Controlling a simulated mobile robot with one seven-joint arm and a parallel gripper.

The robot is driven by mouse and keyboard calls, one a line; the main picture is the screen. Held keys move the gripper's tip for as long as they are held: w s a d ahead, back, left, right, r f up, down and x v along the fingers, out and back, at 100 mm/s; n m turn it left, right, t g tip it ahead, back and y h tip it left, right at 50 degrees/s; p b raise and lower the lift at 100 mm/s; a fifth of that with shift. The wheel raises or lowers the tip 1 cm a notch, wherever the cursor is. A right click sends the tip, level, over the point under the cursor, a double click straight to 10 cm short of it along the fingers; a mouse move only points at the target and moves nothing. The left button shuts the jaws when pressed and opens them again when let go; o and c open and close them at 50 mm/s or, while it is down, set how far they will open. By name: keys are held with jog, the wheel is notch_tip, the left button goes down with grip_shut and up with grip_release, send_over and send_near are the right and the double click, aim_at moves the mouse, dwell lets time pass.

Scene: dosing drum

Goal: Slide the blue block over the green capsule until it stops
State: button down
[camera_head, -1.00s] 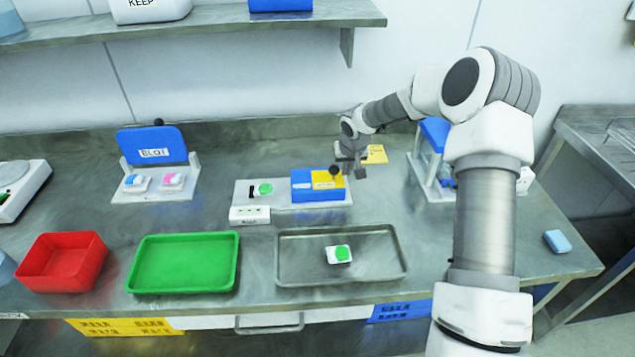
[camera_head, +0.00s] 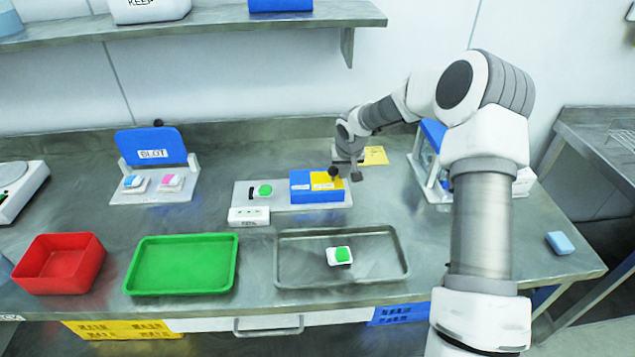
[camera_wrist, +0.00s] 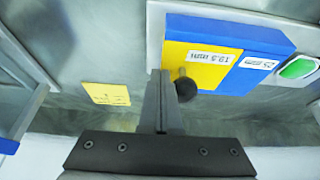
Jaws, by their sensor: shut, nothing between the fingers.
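The blue block (camera_head: 312,196) sits on a pale plate right of the green capsule (camera_head: 265,190), with a gap between them. The block has a yellow section on top with a label and a black knob (camera_head: 332,172). In the wrist view the blue block (camera_wrist: 262,42) and knob (camera_wrist: 186,88) show large, and the green capsule (camera_wrist: 298,68) is at the right edge. My gripper (camera_wrist: 161,78) is shut and empty, its fingers beside the knob on the side away from the capsule. Whether they touch the knob is unclear. My gripper (camera_head: 348,172) shows small in the head view.
A grey tray (camera_head: 290,278) in front holds another green capsule on a white piece. A green tray (camera_head: 130,280) and red bin (camera_head: 58,288) stand left. A blue-topped stand (camera_head: 434,133) is right of my gripper. A yellow note (camera_head: 376,155) lies behind it.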

aim_at(305, 179)
jog(key=shift+a+b, duration=2.5)
jog(key=shift+a, duration=3.55)
jog(key=shift+d, duration=0.1)
jog(key=shift+d+r, duration=0.1)
jog(key=shift+d, duration=0.6)
notch_tip(305, 179, up, 8)
jog(key=p, duration=0.4)
jog(key=shift+p, duration=0.4)
